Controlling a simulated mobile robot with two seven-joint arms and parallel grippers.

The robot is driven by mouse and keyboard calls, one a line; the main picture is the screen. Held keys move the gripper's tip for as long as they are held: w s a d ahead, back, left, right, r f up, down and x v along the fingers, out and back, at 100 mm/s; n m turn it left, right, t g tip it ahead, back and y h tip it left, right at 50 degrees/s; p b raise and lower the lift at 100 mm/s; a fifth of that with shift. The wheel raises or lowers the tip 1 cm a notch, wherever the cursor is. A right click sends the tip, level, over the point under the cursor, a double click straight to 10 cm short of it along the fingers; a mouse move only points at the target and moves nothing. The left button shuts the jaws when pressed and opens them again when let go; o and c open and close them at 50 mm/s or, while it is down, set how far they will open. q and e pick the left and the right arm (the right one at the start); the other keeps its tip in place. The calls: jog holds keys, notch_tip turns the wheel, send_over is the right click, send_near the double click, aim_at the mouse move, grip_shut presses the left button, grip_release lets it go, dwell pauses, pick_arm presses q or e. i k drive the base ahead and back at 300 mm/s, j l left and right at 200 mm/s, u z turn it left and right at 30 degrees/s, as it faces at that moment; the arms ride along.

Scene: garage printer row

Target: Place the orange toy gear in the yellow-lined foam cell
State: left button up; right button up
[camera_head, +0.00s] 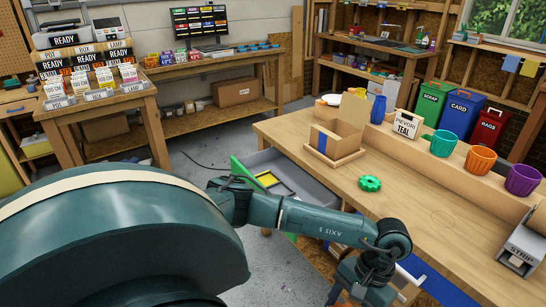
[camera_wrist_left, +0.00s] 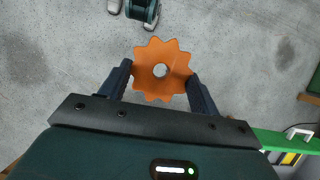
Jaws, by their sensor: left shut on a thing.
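My left gripper (camera_wrist_left: 160,73) is shut on the orange toy gear (camera_wrist_left: 148,54), with one finger on each side of its toothed rim, above the bare floor. In the head view the gear is not visible, and my left wrist (camera_head: 236,203) is beside the green front (camera_head: 242,171) of an open grey drawer (camera_head: 280,163). The yellow-lined foam cell (camera_head: 268,180) shows inside the drawer, partly hidden by my arm. In the left wrist view the green front (camera_wrist_left: 275,141) and a bit of yellow lining (camera_wrist_left: 288,157) are at lower right. My right gripper is not in view.
The wooden bench (camera_head: 430,215) above the drawer holds a green gear (camera_head: 370,184), an open cardboard box (camera_head: 338,140) and several coloured pots. Bins stand behind it. Shelves and a label stand are at the back left. The floor between is mostly clear.

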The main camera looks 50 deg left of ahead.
aim_at(265, 182)
jog(key=j+z, duration=0.25)
jog(key=z, duration=0.2)
jog(key=j+z, duration=0.25)
jog(key=z, duration=0.25)
jog(key=k+j+z, duration=0.15)
jog(key=j, duration=0.15)
jog(key=j+z, duration=0.15)
jog(key=j, duration=0.15)
jog(key=k+j+z, duration=0.25)
jog(key=j, duration=0.35)
jog(key=k+j+z, duration=0.1)
jog(key=k+j, duration=0.2)
jog(key=j, duration=0.15)
jog(key=k+j+z, duration=0.1)
jog(key=j, duration=0.3)
jog(key=k+j+z, duration=0.1)
jog(key=k+j, duration=0.5)
jog(key=j, duration=0.2)
jog(key=k+j, duration=0.3)
jog(key=j, duration=0.15)
jog(key=k+j, duration=0.25)
jog(key=j, duration=0.2)
jog(key=k+j, duration=0.3)
jog(key=j, duration=0.15)
